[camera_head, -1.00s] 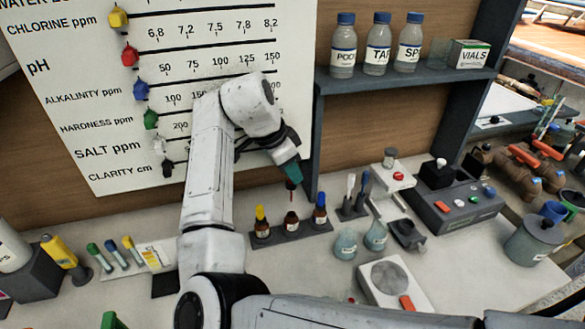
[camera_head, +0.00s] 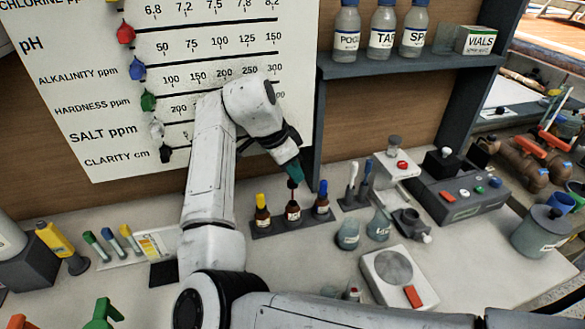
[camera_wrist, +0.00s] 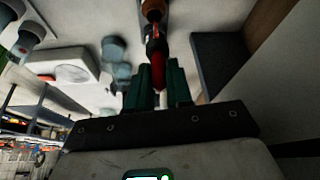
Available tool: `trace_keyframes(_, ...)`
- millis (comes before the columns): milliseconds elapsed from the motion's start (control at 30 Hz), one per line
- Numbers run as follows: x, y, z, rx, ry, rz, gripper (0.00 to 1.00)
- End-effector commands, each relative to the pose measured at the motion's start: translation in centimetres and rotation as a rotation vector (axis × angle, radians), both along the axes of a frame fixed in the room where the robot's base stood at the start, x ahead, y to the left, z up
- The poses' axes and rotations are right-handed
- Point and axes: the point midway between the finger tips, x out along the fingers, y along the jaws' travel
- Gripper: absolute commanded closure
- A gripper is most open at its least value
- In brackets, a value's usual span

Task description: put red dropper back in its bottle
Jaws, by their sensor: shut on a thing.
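My gripper (camera_head: 294,176), with green fingers, is shut on the red dropper. In the wrist view the dropper's red bulb (camera_wrist: 158,72) sits between the fingertips (camera_wrist: 157,85), pointing toward a brown bottle (camera_wrist: 152,8). In the head view that brown bottle (camera_head: 292,214) is the middle one in a dark rack (camera_head: 263,232). The dropper is right above its neck, roughly in line with it. I cannot tell whether the dropper's tip is inside the neck. The fingers hide much of the dropper.
A yellow-topped bottle (camera_head: 262,212) and a blue-topped bottle (camera_head: 321,203) stand close on either side in the rack. To the right are a holder with sticks (camera_head: 355,198), flasks (camera_head: 348,235) and a scale (camera_head: 398,275). A shelf (camera_head: 405,65) stands behind.

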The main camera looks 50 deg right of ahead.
Motion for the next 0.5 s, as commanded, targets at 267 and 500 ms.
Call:
trace_keyframes(267,0.0,0.0,-0.9,0.0,0.001,0.0,0.86)
trace_keyframes(500,0.0,0.0,-1.5,-0.001,0.001,0.0,0.86)
